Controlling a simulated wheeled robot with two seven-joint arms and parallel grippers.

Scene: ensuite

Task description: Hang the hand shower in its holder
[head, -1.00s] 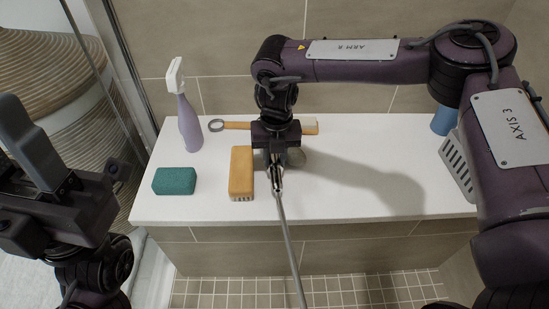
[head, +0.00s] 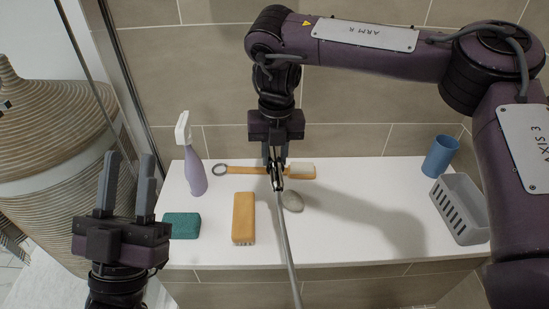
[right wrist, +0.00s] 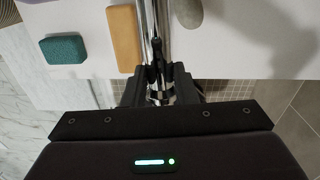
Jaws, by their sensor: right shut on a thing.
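My right gripper (head: 276,165) points down over the white ledge and is shut on a chrome piece of the hand shower (head: 278,185). A thin grey metal hose (head: 287,245) runs from it down past the ledge's front edge. In the right wrist view the jaws (right wrist: 158,92) close around the chrome part (right wrist: 149,25), which extends toward the top of the picture. The shower head cannot be made out clearly. My left gripper (head: 126,185) is open and empty, fingers up, left of the ledge. I cannot make out the holder in either view.
On the white ledge (head: 350,235) are a spray bottle (head: 194,165), green sponge (head: 181,225), orange block brush (head: 243,218), long-handled brush (head: 245,170), grey stone (head: 292,202), blue cup (head: 440,156) and grey basket (head: 461,208). A woven basket (head: 50,160) stands left, beyond a glass edge.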

